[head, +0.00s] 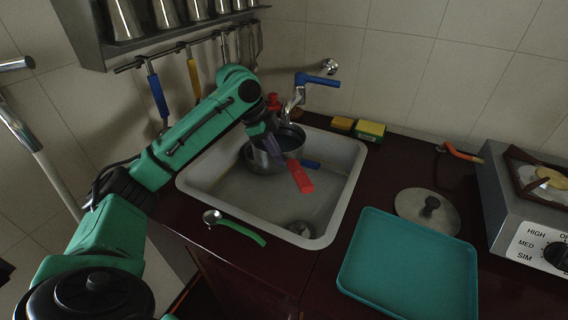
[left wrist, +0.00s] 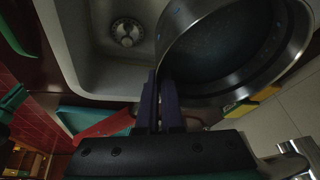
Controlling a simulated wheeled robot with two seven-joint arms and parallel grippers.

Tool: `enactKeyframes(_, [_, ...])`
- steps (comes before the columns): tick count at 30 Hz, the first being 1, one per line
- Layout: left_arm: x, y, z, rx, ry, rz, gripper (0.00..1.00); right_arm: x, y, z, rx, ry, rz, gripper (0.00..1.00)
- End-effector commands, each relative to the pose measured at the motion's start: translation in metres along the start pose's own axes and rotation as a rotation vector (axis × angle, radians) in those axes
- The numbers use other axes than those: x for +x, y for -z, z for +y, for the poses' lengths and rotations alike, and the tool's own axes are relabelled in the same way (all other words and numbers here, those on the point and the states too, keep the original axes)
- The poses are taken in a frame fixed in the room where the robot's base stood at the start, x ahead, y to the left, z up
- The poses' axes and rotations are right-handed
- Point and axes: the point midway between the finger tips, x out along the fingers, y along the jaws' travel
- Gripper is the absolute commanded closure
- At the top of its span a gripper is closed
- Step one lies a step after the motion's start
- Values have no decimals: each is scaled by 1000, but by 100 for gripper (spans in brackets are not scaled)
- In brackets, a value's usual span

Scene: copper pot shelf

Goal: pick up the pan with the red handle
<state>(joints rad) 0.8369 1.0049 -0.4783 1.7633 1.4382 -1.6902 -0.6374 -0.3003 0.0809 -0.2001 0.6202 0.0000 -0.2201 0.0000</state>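The metal pan with the red handle (head: 262,157) is in the left part of the sink, and its red handle (head: 300,178) points toward the sink's front right. My left gripper (head: 271,146) is at the pan's near rim, beside the handle. In the left wrist view, its purple fingers (left wrist: 161,104) are close together, with the rim of the pan (left wrist: 225,88) at their tips. They look shut on the pan's wall; the exact contact is dark. Part of the red handle (left wrist: 108,126) shows left of the fingers. My right gripper is not in view.
The white sink (head: 345,170) has a blue-levered tap (head: 318,79) behind it. A blue-handled item (head: 311,164) lies behind the red handle. A green-handled spoon (head: 238,229), teal tray (head: 405,265), lid (head: 428,209) and stove (head: 525,205) are on the counter. Utensils hang behind my arm.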

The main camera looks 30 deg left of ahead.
Motion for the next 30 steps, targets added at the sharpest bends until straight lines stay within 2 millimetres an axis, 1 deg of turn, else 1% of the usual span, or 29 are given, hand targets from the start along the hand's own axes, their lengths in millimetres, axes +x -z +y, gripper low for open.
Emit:
enactKeyframes(1, [-2,-8,1,0,7,0,100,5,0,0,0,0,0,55])
enactKeyframes(5, [-11,-33,6,-1,7,-2,100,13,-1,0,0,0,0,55])
enactKeyframes(8, [-20,-57,11,-2,7,-4,100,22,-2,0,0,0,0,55])
enactKeyframes(11, [-30,-85,17,-1,8,-5,100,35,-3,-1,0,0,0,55])
enactKeyframes(12, [-33,-97,20,-4,7,-6,100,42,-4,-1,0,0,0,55])
enactKeyframes(15, [-42,-123,25,-4,7,-6,100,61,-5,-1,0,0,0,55])
enactKeyframes(18, [-51,-138,29,0,8,-2,100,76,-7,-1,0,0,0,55])
enactKeyframes(21, [-58,-145,31,3,7,1,100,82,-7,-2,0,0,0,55])
enactKeyframes(24, [-63,-147,31,3,6,2,100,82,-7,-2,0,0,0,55])
enactKeyframes(30, [-65,-146,31,2,7,3,100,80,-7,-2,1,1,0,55])
